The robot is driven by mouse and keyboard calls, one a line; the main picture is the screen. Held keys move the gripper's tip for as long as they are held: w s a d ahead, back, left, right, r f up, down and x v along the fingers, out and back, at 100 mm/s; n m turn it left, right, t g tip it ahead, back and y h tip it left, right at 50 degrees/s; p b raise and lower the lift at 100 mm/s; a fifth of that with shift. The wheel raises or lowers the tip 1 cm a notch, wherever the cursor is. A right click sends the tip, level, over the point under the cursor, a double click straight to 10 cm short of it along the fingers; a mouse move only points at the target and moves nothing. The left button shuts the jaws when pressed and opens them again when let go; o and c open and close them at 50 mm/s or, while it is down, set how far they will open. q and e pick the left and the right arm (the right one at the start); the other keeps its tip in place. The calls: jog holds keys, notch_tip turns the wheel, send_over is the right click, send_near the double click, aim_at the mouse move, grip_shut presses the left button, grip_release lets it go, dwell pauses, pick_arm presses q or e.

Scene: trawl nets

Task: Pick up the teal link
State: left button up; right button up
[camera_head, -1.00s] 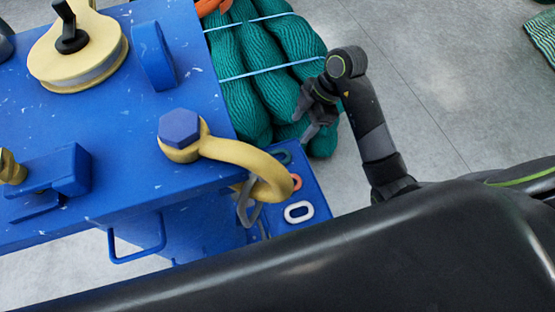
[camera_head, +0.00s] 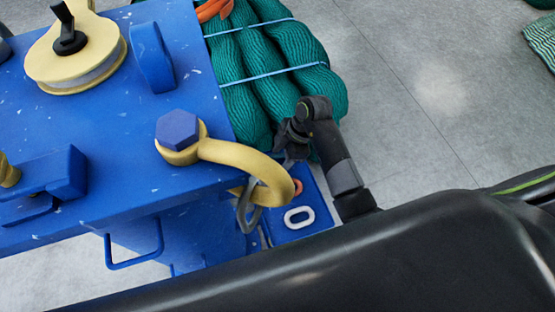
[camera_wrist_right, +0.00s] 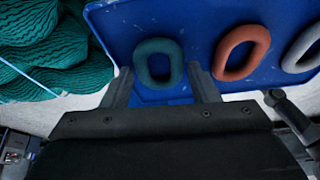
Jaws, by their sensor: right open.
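The teal link (camera_wrist_right: 158,62) is a dark teal oval ring lying on a blue tray (camera_wrist_right: 200,20), seen in the right wrist view. My right gripper (camera_wrist_right: 160,82) is open, with one finger on each side of the link's near part. Whether the fingers touch it, I cannot tell. In the head view my right gripper (camera_head: 292,155) is over the far end of the blue tray (camera_head: 318,215) and hides the teal link there. My left gripper is not in view.
An orange link (camera_wrist_right: 241,52) and a white link (camera_wrist_right: 305,48) lie right of the teal one. Bundled green nets (camera_head: 270,70) lie behind. A blue table (camera_head: 110,120) with a yellow shackle (camera_head: 240,158) stands close to the left.

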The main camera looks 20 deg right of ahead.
jog(key=shift+f, duration=0.1)
jog(key=shift+c, duration=0.2)
jog(key=c, duration=0.7)
jog(key=shift+r+p, duration=0.5)
jog(key=shift+r, duration=4.55)
